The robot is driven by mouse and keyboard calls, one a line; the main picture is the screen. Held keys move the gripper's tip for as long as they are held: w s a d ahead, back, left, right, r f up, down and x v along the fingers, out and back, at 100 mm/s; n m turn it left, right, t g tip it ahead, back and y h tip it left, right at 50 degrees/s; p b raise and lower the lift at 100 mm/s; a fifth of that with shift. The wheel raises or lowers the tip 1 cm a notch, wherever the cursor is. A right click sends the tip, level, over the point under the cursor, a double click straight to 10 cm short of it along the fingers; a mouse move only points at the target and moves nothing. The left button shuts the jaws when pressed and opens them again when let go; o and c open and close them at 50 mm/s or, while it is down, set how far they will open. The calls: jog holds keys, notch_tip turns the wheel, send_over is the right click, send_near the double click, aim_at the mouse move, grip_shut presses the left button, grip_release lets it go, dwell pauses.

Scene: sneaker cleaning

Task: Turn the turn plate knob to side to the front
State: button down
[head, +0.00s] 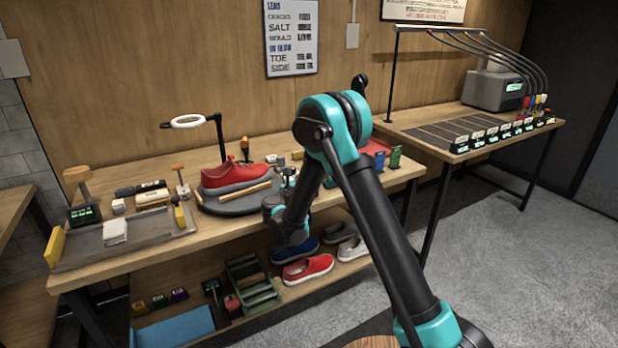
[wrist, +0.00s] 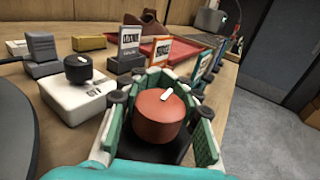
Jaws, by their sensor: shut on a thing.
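The turn plate (head: 245,206) is a dark round disc on the bench, with a red sneaker (head: 236,175) on it. A red-brown round knob (wrist: 158,120) with a white mark on top sits on a dark base in the wrist view. The mark is near the knob's far edge, tilted slightly right. My gripper (wrist: 160,104) is shut on this knob, with green-padded fingers on its left and right sides. In the head view my gripper (head: 287,180) is at the right of the turn plate, and my arm hides the knob there.
A white box (wrist: 82,100) with a black knob (wrist: 78,68) stands close to the left of my gripper. Small labelled cards and a red tray (wrist: 165,48) lie beyond. A ring lamp (head: 188,121) overhangs the plate. Shoes lie on the lower shelf.

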jog(key=shift+d+m+g+h, duration=0.15)
jog(key=shift+m+g+h, duration=0.15)
jog(key=shift+m+h, duration=0.15)
jog(key=shift+h, duration=0.25)
jog(key=c, duration=1.1)
grip_release()
jog(key=shift+o, duration=0.2)
jog(key=v, duration=1.2)
